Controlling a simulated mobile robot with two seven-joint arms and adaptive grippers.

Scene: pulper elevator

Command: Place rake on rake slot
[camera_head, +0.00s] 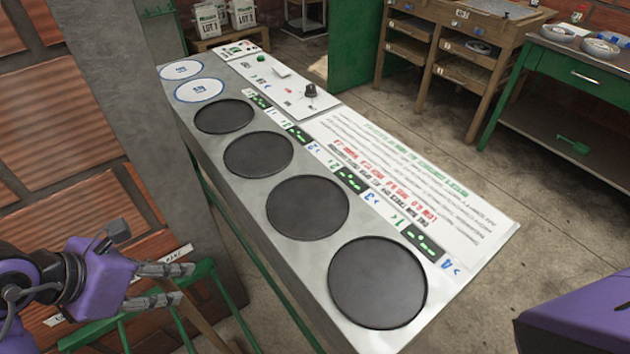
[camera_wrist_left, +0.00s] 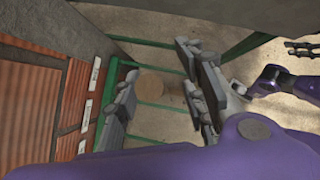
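My left gripper (camera_head: 184,284) is open at the lower left of the head view, over a green metal frame (camera_head: 118,322) beside the brick wall. A brown wooden handle (camera_head: 205,326), perhaps the rake's, stands partly hidden below and beside the fingers. In the left wrist view a round tan wooden piece (camera_wrist_left: 151,88) shows between the spread fingers of the left gripper (camera_wrist_left: 160,95), with no clear contact. The rake's head is not seen. Small white labels (camera_head: 174,254) are on the wall by the frame; I cannot tell which slot is the rake's.
A long grey counter (camera_head: 222,162) with round dark plates and a printed panel (camera_head: 405,185) runs beside the gripper. A grey pillar (camera_head: 150,100) stands behind the gripper. My right arm (camera_head: 580,320) shows at the lower right. Open floor (camera_head: 420,120) lies beyond the counter.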

